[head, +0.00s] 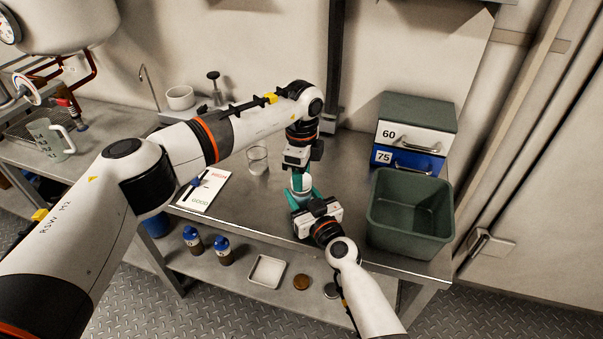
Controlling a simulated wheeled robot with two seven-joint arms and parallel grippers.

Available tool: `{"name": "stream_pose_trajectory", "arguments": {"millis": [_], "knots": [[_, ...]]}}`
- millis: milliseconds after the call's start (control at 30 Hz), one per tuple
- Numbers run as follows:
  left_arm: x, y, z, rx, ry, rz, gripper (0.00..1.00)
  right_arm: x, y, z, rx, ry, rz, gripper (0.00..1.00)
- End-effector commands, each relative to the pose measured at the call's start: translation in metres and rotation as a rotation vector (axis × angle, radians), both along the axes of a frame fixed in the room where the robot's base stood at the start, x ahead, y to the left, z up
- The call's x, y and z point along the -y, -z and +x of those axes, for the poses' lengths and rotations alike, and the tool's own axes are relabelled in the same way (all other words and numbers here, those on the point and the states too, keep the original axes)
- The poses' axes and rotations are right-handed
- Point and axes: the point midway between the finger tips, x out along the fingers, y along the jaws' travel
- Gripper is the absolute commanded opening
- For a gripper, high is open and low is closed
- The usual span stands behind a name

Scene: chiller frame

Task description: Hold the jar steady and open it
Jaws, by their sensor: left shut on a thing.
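The jar (301,184) stands on the steel table near its middle, a small pale shape mostly hidden by both grippers. My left gripper (298,179) points down from above, with teal fingers shut on the top of the jar. Whether its fingers grip only the lid cannot be made out. My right gripper (304,194) reaches in from the front, low over the table, with its teal fingers at either side of the jar's lower part. Whether they press on it is hidden.
A dark green bin (410,240) and a drawer unit (440,117) stand right. The lower shelf holds blue-capped bottles (193,240), a white tray (267,270) and round lids (301,282).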

Motion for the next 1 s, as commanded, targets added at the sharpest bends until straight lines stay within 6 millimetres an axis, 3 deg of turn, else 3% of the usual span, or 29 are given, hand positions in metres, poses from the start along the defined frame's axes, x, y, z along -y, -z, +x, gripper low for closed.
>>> {"name": "stream_pose_trajectory", "arguments": {"millis": [467, 1000], "knots": [[0.000, -0.002, 0.000, 0.001, 0.002, 0.000, 0.15, 0.000, 0.001, 0.000, -0.001, -0.001, 0.000, 0.00], [0.000, -0.020, 0.000, 0.001, 0.002, 0.000, 0.15, 0.000, 0.001, 0.000, -0.001, -0.001, 0.000, 0.00]]}}
